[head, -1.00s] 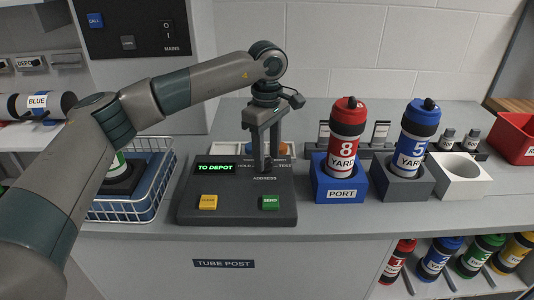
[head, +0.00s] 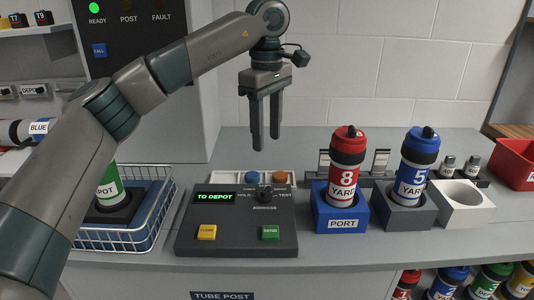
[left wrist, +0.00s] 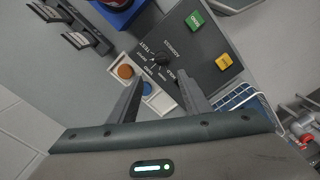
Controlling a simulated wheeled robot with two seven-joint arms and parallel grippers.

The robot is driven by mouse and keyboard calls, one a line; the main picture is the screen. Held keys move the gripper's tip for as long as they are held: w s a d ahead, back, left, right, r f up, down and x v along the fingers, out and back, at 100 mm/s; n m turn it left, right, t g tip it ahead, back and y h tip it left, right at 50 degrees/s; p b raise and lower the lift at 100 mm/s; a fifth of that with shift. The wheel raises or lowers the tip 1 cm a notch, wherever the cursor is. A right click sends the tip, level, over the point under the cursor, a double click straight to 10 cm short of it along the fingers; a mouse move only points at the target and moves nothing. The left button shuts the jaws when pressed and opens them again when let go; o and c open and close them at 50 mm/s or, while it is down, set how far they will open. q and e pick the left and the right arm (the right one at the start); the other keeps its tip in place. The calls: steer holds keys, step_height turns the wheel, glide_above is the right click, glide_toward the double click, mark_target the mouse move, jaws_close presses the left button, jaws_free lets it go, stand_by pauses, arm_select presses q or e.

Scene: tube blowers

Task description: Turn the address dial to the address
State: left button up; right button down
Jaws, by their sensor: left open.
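The address dial (left wrist: 158,60) is a small dark knob on the sloped grey console (head: 236,245), with words around it in the left wrist view. The console's display (head: 214,198) reads "TO DEPOT" in green. A yellow button (head: 207,232) and a green SEND button (head: 271,232) sit on its front part. My left gripper (head: 267,146) is open and empty, pointing down well above the console and apart from the dial. In the left wrist view its fingers (left wrist: 157,97) stand on both sides below the dial. My right gripper is not in view.
A red tube (head: 346,165) marked 8 stands in the blue PORT block (head: 343,222); a blue tube (head: 417,165) marked 5 stands in a grey block (head: 402,208). A white block (head: 460,200) is empty. A wire basket (head: 140,238) is left of the console.

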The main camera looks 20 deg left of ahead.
arm_select(q)
step_height(320, 180, up, 3)
steer(key=shift+r, duration=0.1)
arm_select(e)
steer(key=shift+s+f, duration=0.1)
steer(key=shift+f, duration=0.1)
arm_select(q)
step_height(320, 180, up, 10)
steer(key=p, duration=1)
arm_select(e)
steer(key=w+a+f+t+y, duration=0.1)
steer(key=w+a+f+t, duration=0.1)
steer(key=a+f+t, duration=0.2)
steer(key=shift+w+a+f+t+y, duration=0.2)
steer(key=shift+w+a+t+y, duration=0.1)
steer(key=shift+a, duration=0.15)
